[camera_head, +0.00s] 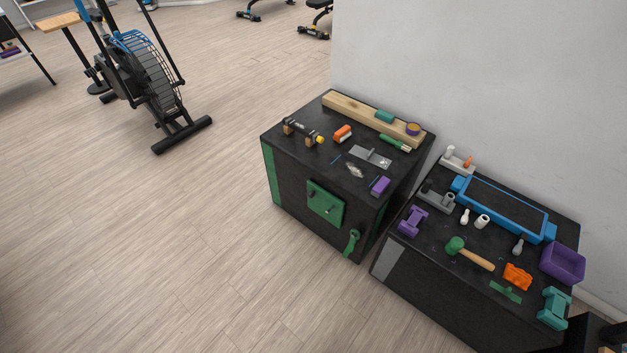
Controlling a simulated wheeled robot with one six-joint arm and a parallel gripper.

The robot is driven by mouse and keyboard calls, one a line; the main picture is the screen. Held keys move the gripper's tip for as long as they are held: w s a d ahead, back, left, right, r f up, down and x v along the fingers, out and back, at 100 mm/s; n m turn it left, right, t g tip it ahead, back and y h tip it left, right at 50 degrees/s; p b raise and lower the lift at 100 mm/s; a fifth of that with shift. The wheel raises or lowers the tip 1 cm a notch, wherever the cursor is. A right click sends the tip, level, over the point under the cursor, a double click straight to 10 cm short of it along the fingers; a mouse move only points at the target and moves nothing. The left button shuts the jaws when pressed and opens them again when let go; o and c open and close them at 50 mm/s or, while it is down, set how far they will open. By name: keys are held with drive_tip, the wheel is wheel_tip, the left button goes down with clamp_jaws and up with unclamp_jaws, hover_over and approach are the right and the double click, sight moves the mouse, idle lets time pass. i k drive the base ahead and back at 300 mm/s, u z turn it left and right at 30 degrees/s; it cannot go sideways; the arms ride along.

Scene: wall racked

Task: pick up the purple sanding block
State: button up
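A small purple block (380,187), which looks like the sanding block, lies on top of the left black cabinet (285,158), near its front right corner. Its top and front side show, and nothing covers it.
A grey metal plate (370,157), an orange block (342,133) and a wooden beam (350,109) share the left cabinet top. A white wall (480,80) stands behind. Floor in front is clear.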

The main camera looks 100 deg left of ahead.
sight(379, 188)
drive_tip(key=u, duration=3.1)
drive_tip(key=i, duration=1.65)
drive_tip(key=u, duration=0.05)
